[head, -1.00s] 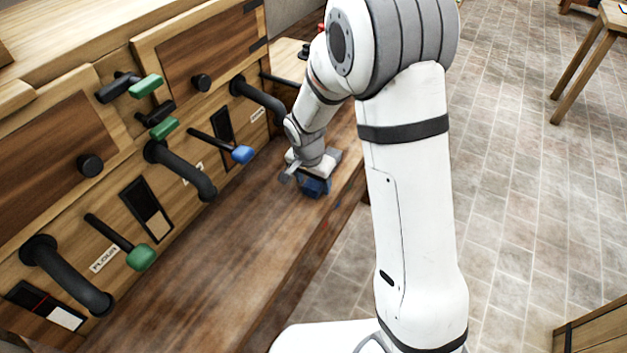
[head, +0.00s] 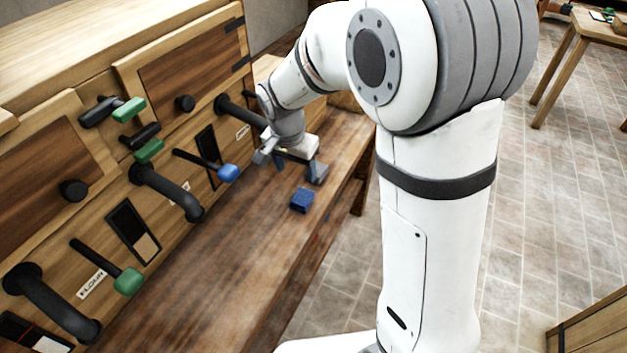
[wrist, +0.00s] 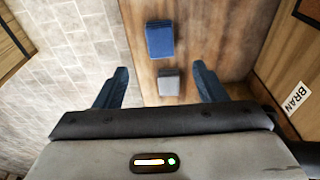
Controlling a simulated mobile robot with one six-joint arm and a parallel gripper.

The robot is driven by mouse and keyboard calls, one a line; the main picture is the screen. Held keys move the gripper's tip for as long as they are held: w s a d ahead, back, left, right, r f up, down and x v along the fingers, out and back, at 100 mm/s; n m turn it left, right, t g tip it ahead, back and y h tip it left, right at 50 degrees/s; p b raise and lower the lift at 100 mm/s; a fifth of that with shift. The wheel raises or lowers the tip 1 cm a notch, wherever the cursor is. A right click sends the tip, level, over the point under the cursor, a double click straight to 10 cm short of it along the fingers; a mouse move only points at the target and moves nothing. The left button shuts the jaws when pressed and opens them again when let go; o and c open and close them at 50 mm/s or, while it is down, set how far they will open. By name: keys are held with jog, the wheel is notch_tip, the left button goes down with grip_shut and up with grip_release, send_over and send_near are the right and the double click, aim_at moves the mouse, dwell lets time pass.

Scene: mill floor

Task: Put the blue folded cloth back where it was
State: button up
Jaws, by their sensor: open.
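The blue folded cloth (head: 302,200) lies flat on the brown wooden ledge below the chute panel, in front of my gripper (head: 298,172). In the wrist view the cloth (wrist: 159,39) lies beyond my fingertips, apart from them. My gripper (wrist: 160,69) is open, with nothing held between its fingers. A small grey block-like thing (wrist: 169,83) lies on the ledge just nearer than the cloth, seen between the fingers.
The wooden panel at the left carries black curved pipes (head: 165,190), a blue-ended lever (head: 228,172) and green-ended levers (head: 128,281). A BRAN label (wrist: 292,100) shows at right in the wrist view. The ledge (head: 215,265) is bare toward the front. Tiled floor lies right.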

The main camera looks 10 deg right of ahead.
jog(key=s+d+r+n, duration=0.2)
jog(key=s+d, duration=0.2)
jog(key=s, duration=0.2)
jog(key=s+d+r+n, duration=0.2)
jog(key=s+d+r, duration=0.1)
jog(key=s, duration=0.4)
jog(key=s+d+r+n+t+y, duration=0.1)
jog(key=s+d+r+n, duration=0.1)
jog(key=s+d, duration=0.3)
jog(key=shift+s+d+r+n, duration=0.2)
jog(key=shift+s+r+n, duration=0.2)
jog(key=shift+s, duration=0.45)
jog(key=shift+r, duration=0.1)
